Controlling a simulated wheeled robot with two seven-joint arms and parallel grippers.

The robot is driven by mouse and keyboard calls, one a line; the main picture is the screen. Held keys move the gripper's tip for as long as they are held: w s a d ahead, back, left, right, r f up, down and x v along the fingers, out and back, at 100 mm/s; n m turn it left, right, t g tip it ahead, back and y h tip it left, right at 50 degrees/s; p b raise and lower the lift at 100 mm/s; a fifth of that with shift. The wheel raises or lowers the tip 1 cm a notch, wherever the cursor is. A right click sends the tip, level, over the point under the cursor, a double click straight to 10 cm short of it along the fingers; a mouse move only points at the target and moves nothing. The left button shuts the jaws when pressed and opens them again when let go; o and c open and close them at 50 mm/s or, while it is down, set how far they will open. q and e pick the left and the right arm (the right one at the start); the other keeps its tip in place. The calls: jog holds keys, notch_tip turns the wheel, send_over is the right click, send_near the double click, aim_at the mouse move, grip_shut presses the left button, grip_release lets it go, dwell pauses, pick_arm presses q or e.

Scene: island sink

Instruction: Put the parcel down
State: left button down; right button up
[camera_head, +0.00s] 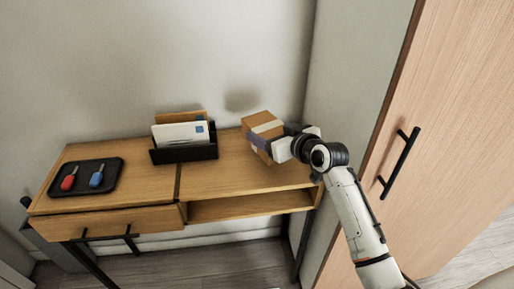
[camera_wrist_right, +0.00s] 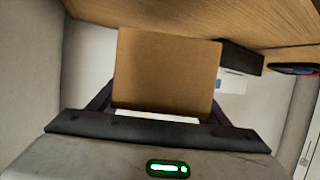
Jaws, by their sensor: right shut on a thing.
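The parcel (camera_head: 262,129) is a small brown cardboard box with a pale tape strip. It is at the right part of the wooden desk (camera_head: 232,180), near the back wall, and looks slightly tilted. My right gripper (camera_head: 258,142) is shut on it, with a finger along its side. In the right wrist view the parcel (camera_wrist_right: 168,68) fills the space between the fingers. I cannot tell whether its underside touches the desktop. My left gripper is not in view.
A black letter holder (camera_head: 184,153) with envelopes stands left of the parcel. A black tray (camera_head: 86,177) with a red and a blue key lies at the desk's left. A tall wooden cabinet (camera_head: 440,130) with a black handle stands at right. The desktop before the parcel is clear.

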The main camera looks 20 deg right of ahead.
jog(key=shift+w+f, duration=0.1)
jog(key=shift+f, duration=2.9)
jog(key=shift+f+b, duration=0.3)
jog(key=shift+b, duration=0.1)
jog(key=o, duration=1.2)
jog(key=shift+o, duration=0.2)
jog(key=shift+r, duration=0.1)
jog(key=shift+r, duration=0.2)
jog(key=p+v, duration=0.1)
jog(key=v, duration=1.1)
jog(key=shift+f, duration=0.15)
